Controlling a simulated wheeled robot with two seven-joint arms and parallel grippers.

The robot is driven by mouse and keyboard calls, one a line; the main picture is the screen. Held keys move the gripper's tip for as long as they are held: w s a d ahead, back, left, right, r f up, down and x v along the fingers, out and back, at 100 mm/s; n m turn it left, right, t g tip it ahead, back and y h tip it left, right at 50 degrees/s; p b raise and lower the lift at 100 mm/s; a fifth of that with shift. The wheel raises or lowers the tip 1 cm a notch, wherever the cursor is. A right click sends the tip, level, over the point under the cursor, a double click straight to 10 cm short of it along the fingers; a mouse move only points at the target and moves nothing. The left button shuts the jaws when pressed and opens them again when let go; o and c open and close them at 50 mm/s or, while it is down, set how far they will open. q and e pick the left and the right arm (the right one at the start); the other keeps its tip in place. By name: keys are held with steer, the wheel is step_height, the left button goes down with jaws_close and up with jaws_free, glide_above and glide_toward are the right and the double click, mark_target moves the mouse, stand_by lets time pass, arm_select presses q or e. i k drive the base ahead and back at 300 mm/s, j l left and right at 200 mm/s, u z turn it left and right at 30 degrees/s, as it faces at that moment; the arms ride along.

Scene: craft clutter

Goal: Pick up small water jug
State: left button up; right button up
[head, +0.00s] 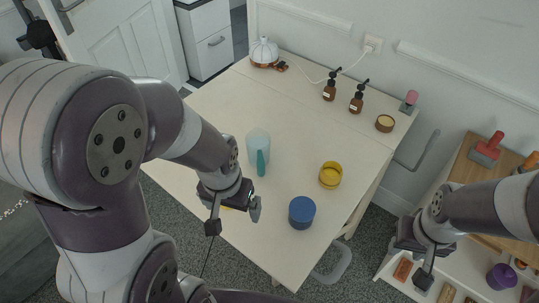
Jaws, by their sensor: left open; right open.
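The small water jug (257,146), pale translucent blue with a teal handle (261,163), stands upright on the cream table (220,102), left of its middle. The handle faces the front of the table. My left gripper (234,219) is open just in front of the jug and a little to its left in the head view, with nothing seen between its fingers. It appears apart from the jug. My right gripper (412,262) is open off the table's right side, near the shelf unit, and far from the jug.
A blue pot (302,213) and a yellow pot (330,175) stand right of the jug. Two brown pump bottles (330,90) (357,100), a small tin (385,123) and a white-topped burner (264,51) stand along the back. A yellow item partly shows beneath my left gripper.

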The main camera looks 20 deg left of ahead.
mark_target(258, 141)
steer(key=j+z, duration=0.1)
steer(key=z, duration=0.3)
steer(key=j+z, duration=0.15)
steer(key=z, duration=0.25)
steer(key=k+j+z, duration=0.15)
steer(key=j, duration=0.3)
steer(key=j+z, duration=0.15)
steer(key=j, duration=0.25)
steer(key=k+j+z, duration=0.1)
steer(key=j, duration=0.3)
steer(key=k+j+z, duration=0.15)
steer(key=j, duration=0.25)
steer(key=k+j+z, duration=0.15)
steer(key=j, duration=0.25)
